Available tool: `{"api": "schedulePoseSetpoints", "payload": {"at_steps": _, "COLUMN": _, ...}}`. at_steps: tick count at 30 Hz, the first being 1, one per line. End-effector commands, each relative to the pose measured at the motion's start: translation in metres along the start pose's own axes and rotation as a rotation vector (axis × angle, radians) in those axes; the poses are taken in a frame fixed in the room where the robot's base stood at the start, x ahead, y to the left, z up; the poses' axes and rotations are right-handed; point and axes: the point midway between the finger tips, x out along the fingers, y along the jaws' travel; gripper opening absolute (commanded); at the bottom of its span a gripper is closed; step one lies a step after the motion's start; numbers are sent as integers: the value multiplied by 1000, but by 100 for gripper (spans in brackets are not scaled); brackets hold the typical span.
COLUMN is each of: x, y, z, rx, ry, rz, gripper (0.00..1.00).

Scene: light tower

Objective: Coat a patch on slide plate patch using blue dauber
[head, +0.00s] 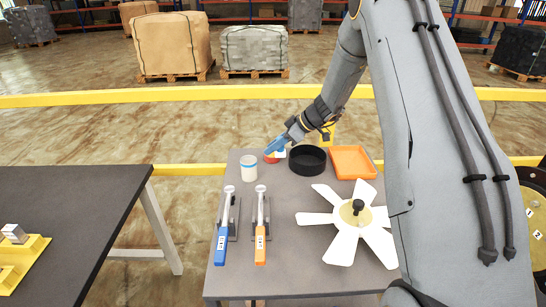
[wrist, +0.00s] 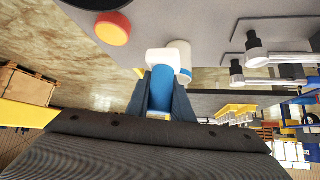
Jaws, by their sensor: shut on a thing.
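My gripper (head: 287,140) is shut on the blue dauber (head: 277,146), above the far left part of the grey table. In the wrist view the dauber (wrist: 162,92) stands out between the jaws (wrist: 162,98), with its blue handle and white head showing. A white cup with a blue band (head: 249,168) stands on the table near the dauber; it also shows behind the dauber head in the wrist view (wrist: 183,54). I cannot make out for sure which surface is the slide plate patch.
An orange-red round piece (head: 270,158), black bowl (head: 307,162) and orange tray (head: 352,163) are at the back. Blue-handled (head: 223,238) and orange-handled (head: 260,240) tools rest on stands. A white fan (head: 345,246) lies right. A yellow fixture (head: 22,262) sits on the left table.

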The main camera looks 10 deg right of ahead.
Motion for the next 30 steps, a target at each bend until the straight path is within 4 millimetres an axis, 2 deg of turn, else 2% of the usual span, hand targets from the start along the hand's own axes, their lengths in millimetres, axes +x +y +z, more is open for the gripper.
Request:
{"api": "schedulePoseSetpoints", "payload": {"at_steps": 7, "x": 0, "y": 1, "z": 0, "rx": -1, "ry": 0, "rz": 0, "gripper": 0}}
{"api": "schedulePoseSetpoints", "payload": {"at_steps": 10, "x": 5, "y": 8, "z": -2, "rx": -2, "ry": 2, "rz": 0, "gripper": 0}}
{"api": "schedulePoseSetpoints", "payload": {"at_steps": 21, "x": 37, "y": 77, "z": -30, "rx": -6, "ry": 7, "rz": -1, "gripper": 0}}
{"api": "schedulePoseSetpoints", "payload": {"at_steps": 25, "x": 43, "y": 93, "z": -38, "rx": -5, "ry": 4, "rz": -1, "gripper": 0}}
{"api": "schedulePoseSetpoints", "payload": {"at_steps": 30, "x": 45, "y": 102, "z": -43, "rx": -2, "ry": 1, "rz": 1, "gripper": 0}}
